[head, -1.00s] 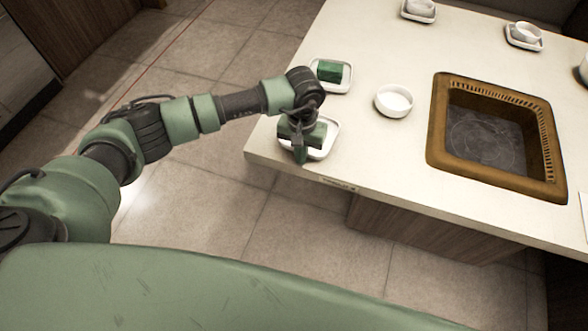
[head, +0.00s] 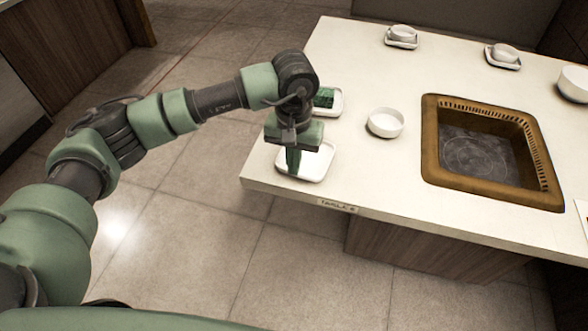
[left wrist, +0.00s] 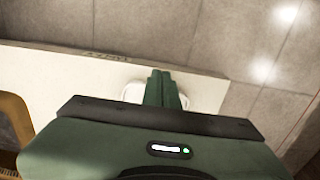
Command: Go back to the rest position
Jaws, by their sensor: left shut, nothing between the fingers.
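My left gripper (head: 293,172) points down over a white square dish (head: 318,168) near the table's front left corner. Its green fingers are together with nothing between them. They hide part of the dish, and the part of it that shows is bare. The left wrist view shows the shut fingers (left wrist: 161,90) with the white dish (left wrist: 133,92) behind them. My right gripper is in neither view.
A second white dish (head: 337,104) with a dark green item (head: 323,97) sits just behind my wrist. A white bowl (head: 385,122) and a brown-framed grill well (head: 432,150) are to the right. Cups on saucers stand farther back. Open floor lies left of the table (head: 380,190).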

